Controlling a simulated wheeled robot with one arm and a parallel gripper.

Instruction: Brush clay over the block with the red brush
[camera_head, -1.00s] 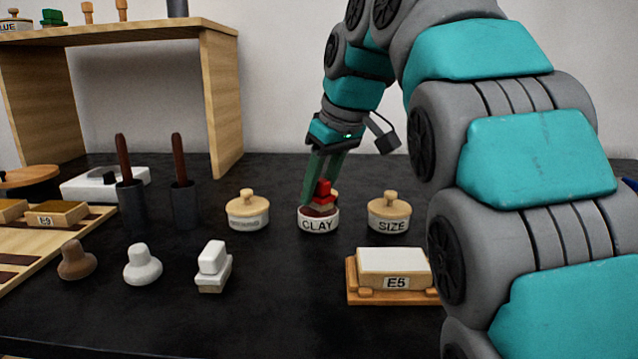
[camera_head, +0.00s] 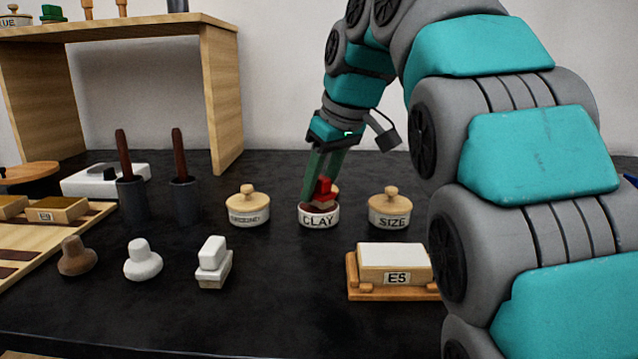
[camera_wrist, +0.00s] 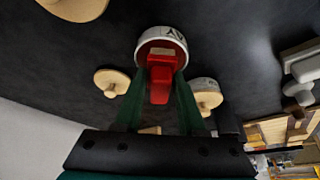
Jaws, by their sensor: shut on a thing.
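My gripper (camera_head: 320,186) points down at the CLAY pot (camera_head: 318,220), its fingers shut on the red brush (camera_head: 326,188). The brush's lower end is at the pot's mouth; how deep it reaches is hidden in the head view. In the wrist view the red brush (camera_wrist: 160,82) sits between the two green fingers, with its pale head within the rim of the white pot (camera_wrist: 148,35).
Lidded pots stand either side: SIZE (camera_head: 389,210) at right, another (camera_head: 248,207) at left. A white brush (camera_head: 213,262) and two knobbed tools stand front left. Two dark cups (camera_head: 185,200) hold brown-handled tools. Bare black table lies between the CLAY pot and block.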

